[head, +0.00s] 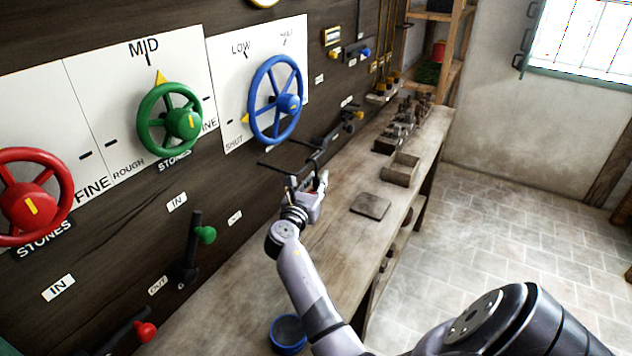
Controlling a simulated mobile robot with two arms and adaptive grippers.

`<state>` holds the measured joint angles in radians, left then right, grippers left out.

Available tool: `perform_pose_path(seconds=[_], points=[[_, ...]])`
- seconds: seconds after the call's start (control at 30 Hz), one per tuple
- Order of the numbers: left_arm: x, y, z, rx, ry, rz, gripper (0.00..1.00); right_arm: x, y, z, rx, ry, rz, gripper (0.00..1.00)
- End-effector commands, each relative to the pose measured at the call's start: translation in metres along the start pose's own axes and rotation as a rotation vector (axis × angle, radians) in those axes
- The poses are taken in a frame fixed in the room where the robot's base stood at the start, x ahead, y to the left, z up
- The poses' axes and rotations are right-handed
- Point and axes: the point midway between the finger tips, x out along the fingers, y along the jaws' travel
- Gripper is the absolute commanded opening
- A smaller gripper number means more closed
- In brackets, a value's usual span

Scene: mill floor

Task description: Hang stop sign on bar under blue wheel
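The blue wheel (276,100) is mounted on the white panel on the dark wall. Below it, thin dark bars (275,167) stick out from the wall near my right gripper; I cannot tell which one is the hanging bar. My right gripper (308,182) is just below and right of the blue wheel, over the back of the bench, close to these dark pieces. Its fingers are small and overlap the dark shapes, so its grip is unclear. I cannot make out a stop sign. My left gripper is out of view.
The green wheel (169,120) and red wheel (30,197) are to the left. Levers with green (205,235), red (146,331) and yellow knobs (358,115) stick out from the wall. The bench holds a wooden box (401,170), a flat square plate (371,206) and a blue bowl (288,334).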

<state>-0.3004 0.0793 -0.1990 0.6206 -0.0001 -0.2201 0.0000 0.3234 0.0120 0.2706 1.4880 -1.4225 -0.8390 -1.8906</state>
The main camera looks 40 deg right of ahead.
Motion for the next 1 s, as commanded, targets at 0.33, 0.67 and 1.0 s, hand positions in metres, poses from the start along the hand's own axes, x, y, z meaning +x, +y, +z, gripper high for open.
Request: perform_pose_path(seconds=[0.33, 0.67, 1.0], points=[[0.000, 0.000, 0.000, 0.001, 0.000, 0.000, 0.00, 0.000, 0.000, 0.000, 0.000, 0.000, 0.000, 0.37], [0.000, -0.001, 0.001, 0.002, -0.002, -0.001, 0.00, -0.017, 0.000, -0.002, -0.001, 0.002, 0.001, 0.37], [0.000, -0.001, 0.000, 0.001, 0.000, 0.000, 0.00, -0.087, 0.000, -0.001, 0.001, 0.003, 0.002, 0.37]])
